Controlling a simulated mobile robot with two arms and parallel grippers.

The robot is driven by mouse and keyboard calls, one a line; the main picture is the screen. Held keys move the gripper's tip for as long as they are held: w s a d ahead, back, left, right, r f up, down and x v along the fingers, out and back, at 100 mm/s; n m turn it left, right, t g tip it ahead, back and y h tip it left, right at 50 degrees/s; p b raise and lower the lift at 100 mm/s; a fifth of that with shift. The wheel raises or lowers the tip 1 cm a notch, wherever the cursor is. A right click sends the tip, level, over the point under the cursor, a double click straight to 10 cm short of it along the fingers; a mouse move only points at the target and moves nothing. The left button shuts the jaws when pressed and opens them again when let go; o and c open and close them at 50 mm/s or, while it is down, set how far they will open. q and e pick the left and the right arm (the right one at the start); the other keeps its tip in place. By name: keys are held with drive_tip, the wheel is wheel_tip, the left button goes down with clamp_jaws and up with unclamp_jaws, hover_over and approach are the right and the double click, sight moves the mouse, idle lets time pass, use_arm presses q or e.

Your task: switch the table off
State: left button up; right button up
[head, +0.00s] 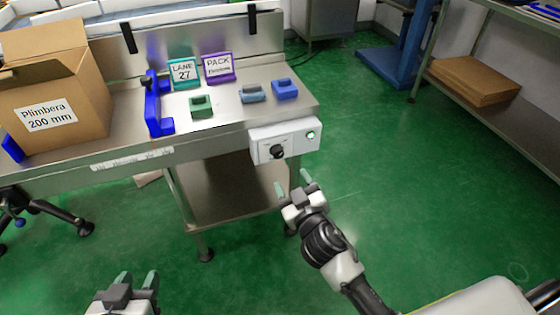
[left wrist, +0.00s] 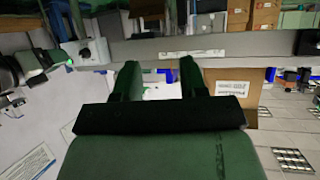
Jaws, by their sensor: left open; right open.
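The steel table (head: 225,120) has a white control box (head: 295,145) on its front edge at the right end. The box carries a black rotary knob (head: 277,152) and a lit green button or lamp (head: 311,135). My right gripper (head: 292,183) is open and empty, below and in front of the box, apart from it. My left gripper (head: 138,280) is open and empty at the bottom left, well away from the table front. In the left wrist view its fingers (left wrist: 158,80) are apart, and the control box (left wrist: 88,52) shows at upper left with its green light.
A cardboard box (head: 55,95) labelled "Plimbera 200 mm" stands on the table's left. Blue guides (head: 153,105), small signs (head: 218,68) and several small blocks (head: 201,106) are on the table top. A tripod foot (head: 45,212) stands at left. The green floor right of the table is clear.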

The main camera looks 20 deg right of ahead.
sight(279, 156)
drive_tip(key=w, duration=0.7)
drive_tip(key=shift+w+a+b, duration=0.1)
drive_tip(key=shift+w+b, duration=0.25)
drive_tip(key=shift+b, duration=0.05)
use_arm(q)
drive_tip(key=shift+w+d+r+t+h, duration=0.25)
drive_tip(key=shift+w+r+t, duration=0.2)
drive_tip(key=shift+r+t, duration=0.25)
drive_tip(key=shift+w+d+r+t+h, duration=0.25)
drive_tip(key=shift+w+r+t, duration=0.15)
drive_tip(key=shift+r+t, duration=0.3)
use_arm(e)
drive_tip(key=shift+w, duration=0.65)
drive_tip(key=c, duration=0.9)
drive_tip(key=shift+c, duration=0.2)
